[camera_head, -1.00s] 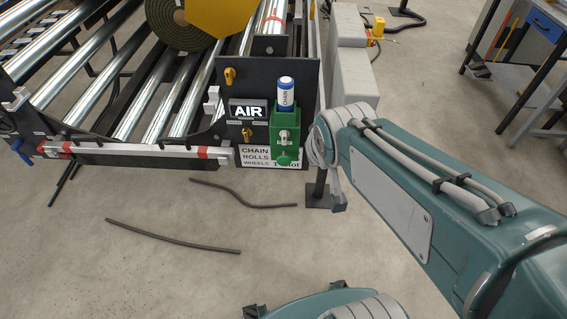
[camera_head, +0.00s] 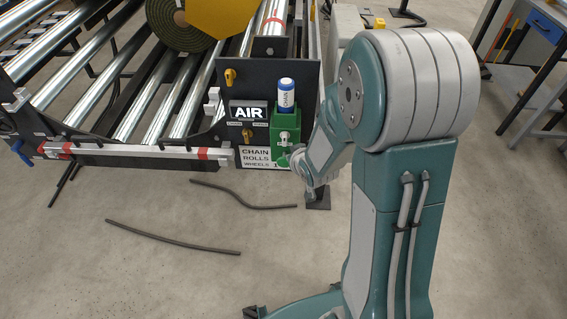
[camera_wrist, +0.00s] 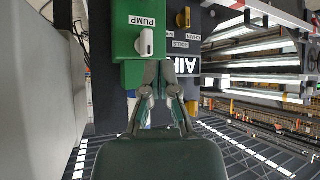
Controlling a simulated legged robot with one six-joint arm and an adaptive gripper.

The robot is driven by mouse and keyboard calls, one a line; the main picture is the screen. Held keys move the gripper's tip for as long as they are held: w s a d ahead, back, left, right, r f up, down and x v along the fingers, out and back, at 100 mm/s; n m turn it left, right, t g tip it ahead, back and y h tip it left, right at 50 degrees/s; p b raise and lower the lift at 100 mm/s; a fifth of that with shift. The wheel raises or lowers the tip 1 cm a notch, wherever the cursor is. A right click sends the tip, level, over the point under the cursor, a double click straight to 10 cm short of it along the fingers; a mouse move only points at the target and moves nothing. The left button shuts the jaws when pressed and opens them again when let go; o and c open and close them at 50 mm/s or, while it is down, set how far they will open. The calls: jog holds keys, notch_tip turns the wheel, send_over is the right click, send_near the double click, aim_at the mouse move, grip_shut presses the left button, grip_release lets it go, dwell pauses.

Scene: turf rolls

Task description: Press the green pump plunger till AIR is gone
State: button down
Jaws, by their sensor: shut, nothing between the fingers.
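The green pump unit (camera_head: 285,124) is on the black panel, with a grey switch on its front. The AIR sign (camera_head: 249,113) shows white letters. In the wrist view the pump (camera_wrist: 127,22) has a PUMP label and a pale switch; the AIR sign (camera_wrist: 186,66) is beside it. My gripper (camera_wrist: 160,66) is shut and empty, its fingertips in front of the pump near the switch. I cannot tell if they touch; the plunger is not clear there.
A blue-and-white bottle (camera_head: 286,95) stands above the pump. Yellow handles (camera_head: 230,77) stick out from the panel to its left. The roller conveyor (camera_head: 120,100) fills the left side. Loose dark rods (camera_head: 172,239) lie on the otherwise clear floor.

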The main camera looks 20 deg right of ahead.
jog(key=y, duration=0.2)
send_near(279, 166)
jog(key=s+a+r, duration=0.2)
jog(key=s, duration=0.1)
notch_tip(279, 166, down, 7)
jog(key=s+a+t+y, duration=0.1)
jog(key=a, duration=0.1)
jog(key=shift+s+t, duration=0.35)
jog(key=shift+t, duration=0.05)
jog(key=w+d, duration=0.2)
jog(key=w, duration=0.6)
jog(key=shift+w+d, duration=0.2)
jog(key=shift+d, duration=0.15)
jog(key=shift+w+r, duration=0.1)
jog(key=shift+w, duration=0.05)
dwell(0.4)
jog(key=shift+w+d, duration=0.15)
jog(key=shift+w, duration=0.05)
